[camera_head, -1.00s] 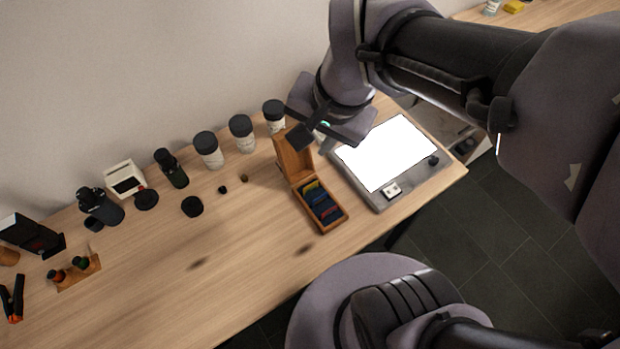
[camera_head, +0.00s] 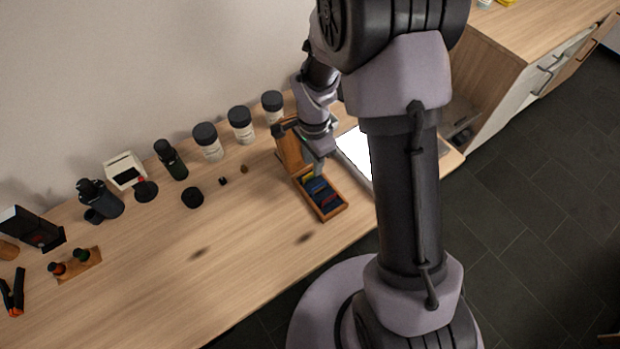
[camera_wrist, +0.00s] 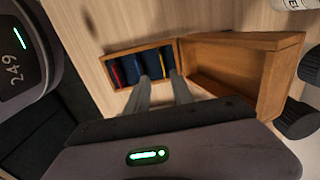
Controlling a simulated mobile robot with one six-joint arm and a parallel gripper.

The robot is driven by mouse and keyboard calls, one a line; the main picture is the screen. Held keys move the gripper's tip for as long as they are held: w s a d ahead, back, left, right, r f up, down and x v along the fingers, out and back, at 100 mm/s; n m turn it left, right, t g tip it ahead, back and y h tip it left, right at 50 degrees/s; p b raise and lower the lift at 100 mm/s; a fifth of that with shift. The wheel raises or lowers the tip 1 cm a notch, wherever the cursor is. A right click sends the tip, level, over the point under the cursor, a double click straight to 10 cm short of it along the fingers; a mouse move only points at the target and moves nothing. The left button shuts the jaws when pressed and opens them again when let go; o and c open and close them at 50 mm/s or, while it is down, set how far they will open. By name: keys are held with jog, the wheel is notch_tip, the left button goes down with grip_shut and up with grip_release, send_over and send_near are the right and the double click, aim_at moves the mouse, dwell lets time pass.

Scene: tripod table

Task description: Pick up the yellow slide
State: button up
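The yellow slide (camera_head: 308,178) stands at the lid end of the slide compartment in the open wooden box (camera_head: 331,215). Only a thin yellow edge shows in the wrist view (camera_wrist: 163,62). Blue slides (camera_head: 318,190) and a red slide (camera_head: 328,203) stand in the same compartment. My gripper (camera_head: 318,172) is above the box at its lid end. The fingertips overlap the slides near the yellow edge. I cannot tell whether they touch anything.
The raised box lid (camera_head: 290,150) stands close behind my gripper. A bright light panel (camera_head: 355,155) is to the right, partly hidden by my arm. Several dark-lidded jars (camera_head: 241,125) stand along the wall. The table front left of the box is clear.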

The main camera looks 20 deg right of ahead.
aim_at(310, 178)
jog(key=f, duration=0.1)
jog(key=f+b, duration=0.1)
jog(key=f, duration=0.1)
jog(key=f+b, duration=0.1)
jog(key=f, duration=0.1)
jog(key=shift+w+a, duration=0.25)
jog(key=shift+a, duration=0.05)
jog(key=shift+r, duration=0.1)
grip_shut()
